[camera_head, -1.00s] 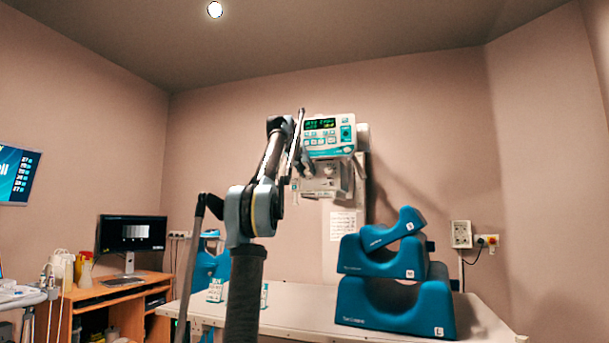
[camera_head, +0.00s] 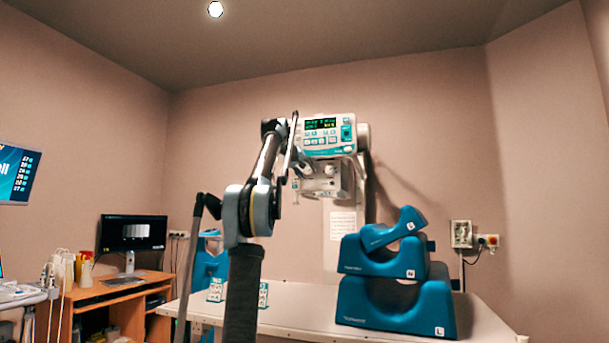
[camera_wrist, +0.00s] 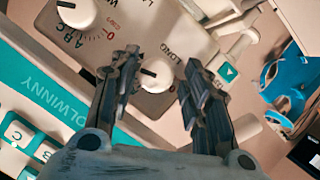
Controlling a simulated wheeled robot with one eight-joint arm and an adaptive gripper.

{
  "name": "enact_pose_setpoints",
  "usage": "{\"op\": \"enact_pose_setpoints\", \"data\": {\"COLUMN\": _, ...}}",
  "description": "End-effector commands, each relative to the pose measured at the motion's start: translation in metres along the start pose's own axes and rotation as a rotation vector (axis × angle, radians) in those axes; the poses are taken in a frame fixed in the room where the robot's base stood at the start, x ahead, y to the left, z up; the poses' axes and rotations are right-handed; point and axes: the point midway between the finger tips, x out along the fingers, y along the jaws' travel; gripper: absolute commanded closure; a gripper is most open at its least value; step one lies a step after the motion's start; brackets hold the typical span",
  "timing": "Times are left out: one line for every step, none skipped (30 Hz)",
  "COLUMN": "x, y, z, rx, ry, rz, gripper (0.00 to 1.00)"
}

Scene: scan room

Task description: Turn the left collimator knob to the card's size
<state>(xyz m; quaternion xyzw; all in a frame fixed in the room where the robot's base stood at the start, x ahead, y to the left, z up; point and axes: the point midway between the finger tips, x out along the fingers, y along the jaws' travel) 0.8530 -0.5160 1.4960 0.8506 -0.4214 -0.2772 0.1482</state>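The collimator (camera_head: 325,186) is the pale box below the tube head in the head view; my gripper is at its left side. The wrist view shows its pale face (camera_wrist: 115,35) close up, with a white round knob (camera_wrist: 156,76) bearing a black pointer line. My gripper (camera_wrist: 161,58) is open, with one finger on each side of this knob; I cannot tell whether they touch it. A second white knob (camera_wrist: 78,13) with a black mark is at the upper left, near letters and a printed scale. Which marking is the card's size is not readable.
The tube head's control panel (camera_head: 328,136) with a lit display is just above. Blue stacked cushions (camera_head: 395,300) stand on the white table (camera_head: 300,325). Small printed cards (camera_head: 263,294) stand there too. A printed sheet (camera_head: 343,225) hangs on the wall.

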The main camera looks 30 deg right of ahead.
Motion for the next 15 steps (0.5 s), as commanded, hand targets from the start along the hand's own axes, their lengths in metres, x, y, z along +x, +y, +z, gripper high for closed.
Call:
{"op": "enact_pose_setpoints", "data": {"x": 0.000, "y": 0.001, "z": 0.000, "rx": 0.000, "ry": 0.000, "rz": 0.001, "gripper": 0.50}}
{"op": "enact_pose_setpoints", "data": {"x": 0.000, "y": 0.001, "z": 0.000, "rx": 0.000, "ry": 0.000, "rz": 0.001, "gripper": 0.50}}
{"op": "enact_pose_setpoints", "data": {"x": 0.000, "y": 0.001, "z": 0.000, "rx": 0.000, "ry": -0.001, "rz": 0.001, "gripper": 0.50}}
{"op": "enact_pose_setpoints", "data": {"x": 0.000, "y": 0.001, "z": 0.000, "rx": 0.000, "ry": -0.001, "rz": 0.001, "gripper": 0.50}}
{"op": "enact_pose_setpoints", "data": {"x": 0.000, "y": 0.001, "z": 0.000, "rx": 0.000, "ry": -0.001, "rz": 0.001, "gripper": 0.50}}
{"op": "enact_pose_setpoints", "data": {"x": 0.000, "y": 0.001, "z": 0.001, "rx": 0.000, "ry": -0.001, "rz": 0.002, "gripper": 0.50}}
{"op": "enact_pose_setpoints", "data": {"x": 0.000, "y": 0.001, "z": 0.001, "rx": 0.000, "ry": -0.001, "rz": 0.002, "gripper": 0.50}}
{"op": "enact_pose_setpoints", "data": {"x": 0.000, "y": 0.002, "z": 0.001, "rx": 0.000, "ry": -0.001, "rz": 0.002, "gripper": 0.50}}
{"op": "enact_pose_setpoints", "data": {"x": -0.001, "y": 0.002, "z": 0.001, "rx": 0.000, "ry": -0.001, "rz": 0.002, "gripper": 0.50}}
{"op": "enact_pose_setpoints", "data": {"x": -0.001, "y": 0.002, "z": 0.001, "rx": 0.000, "ry": -0.001, "rz": 0.002, "gripper": 0.50}}
{"op": "enact_pose_setpoints", "data": {"x": -0.003, "y": 0.002, "z": 0.001, "rx": 0.000, "ry": -0.001, "rz": 0.002, "gripper": 0.50}}
{"op": "enact_pose_setpoints", "data": {"x": -0.005, "y": 0.002, "z": 0.001, "rx": 0.000, "ry": -0.001, "rz": 0.002, "gripper": 0.50}}
{"op": "enact_pose_setpoints", "data": {"x": -0.008, "y": 0.002, "z": 0.001, "rx": 0.000, "ry": -0.001, "rz": 0.002, "gripper": 0.50}}
{"op": "enact_pose_setpoints", "data": {"x": -0.011, "y": 0.002, "z": 0.001, "rx": -0.001, "ry": -0.001, "rz": 0.002, "gripper": 0.50}}
{"op": "enact_pose_setpoints", "data": {"x": -0.016, "y": 0.001, "z": 0.000, "rx": -0.001, "ry": -0.001, "rz": 0.002, "gripper": 0.50}}
